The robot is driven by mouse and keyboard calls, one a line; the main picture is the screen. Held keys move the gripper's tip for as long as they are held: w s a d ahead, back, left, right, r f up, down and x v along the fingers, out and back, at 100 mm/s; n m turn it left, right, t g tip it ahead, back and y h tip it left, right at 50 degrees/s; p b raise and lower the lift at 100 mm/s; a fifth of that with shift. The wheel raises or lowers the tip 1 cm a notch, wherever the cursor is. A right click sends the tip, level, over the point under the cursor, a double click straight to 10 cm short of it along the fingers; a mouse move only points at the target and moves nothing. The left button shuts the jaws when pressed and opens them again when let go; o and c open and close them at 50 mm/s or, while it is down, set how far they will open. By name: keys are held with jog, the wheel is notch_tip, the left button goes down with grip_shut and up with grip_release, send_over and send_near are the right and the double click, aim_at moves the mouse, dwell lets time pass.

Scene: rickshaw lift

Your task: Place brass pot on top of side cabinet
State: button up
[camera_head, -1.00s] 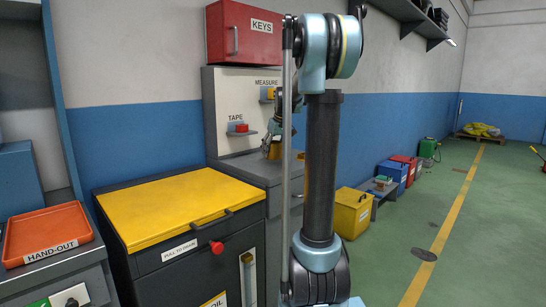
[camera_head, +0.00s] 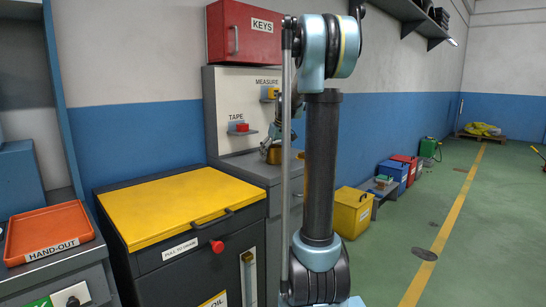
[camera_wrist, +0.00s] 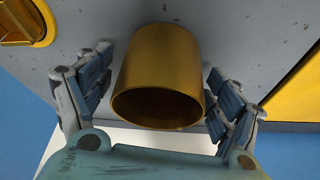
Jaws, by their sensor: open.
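The brass pot (camera_wrist: 158,70) stands on the grey cabinet top (camera_wrist: 110,20) in the wrist view, between the two fingers of my gripper (camera_wrist: 159,62). The fingers are open, with a gap on each side of the pot. In the head view the pot (camera_head: 274,155) shows partly behind my arm, on the grey cabinet (camera_head: 262,170) below the white panel. My gripper (camera_head: 267,144) is small there, just above and beside the pot, and partly hidden. I cannot tell whether the pot's base lies flat.
A yellow-topped cabinet (camera_head: 170,205) with a red knob stands left of the grey one. An orange tray (camera_head: 45,230) lies farther left. A red key box (camera_head: 245,33) hangs above the panel. A yellow bin (camera_head: 352,212) stands on the floor to the right.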

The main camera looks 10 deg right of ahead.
jog(key=v, duration=1.2)
jog(key=s+f+m, duration=0.1)
jog(key=s+f, duration=0.8)
jog(key=s, duration=0.4)
jog(key=s+a+f+m+g+h, duration=0.1)
jog(key=s+f, duration=0.9)
jog(key=s, duration=0.4)
jog(key=s+a+f+m+g, duration=0.1)
jog(key=s+f+m, duration=0.1)
jog(key=s+f, duration=0.8)
jog(key=s, duration=0.3)
jog(key=shift+s+a+h, duration=0.15)
jog(key=shift+s+h, duration=0.1)
jog(key=shift+h, duration=0.05)
jog(key=shift+f, duration=0.1)
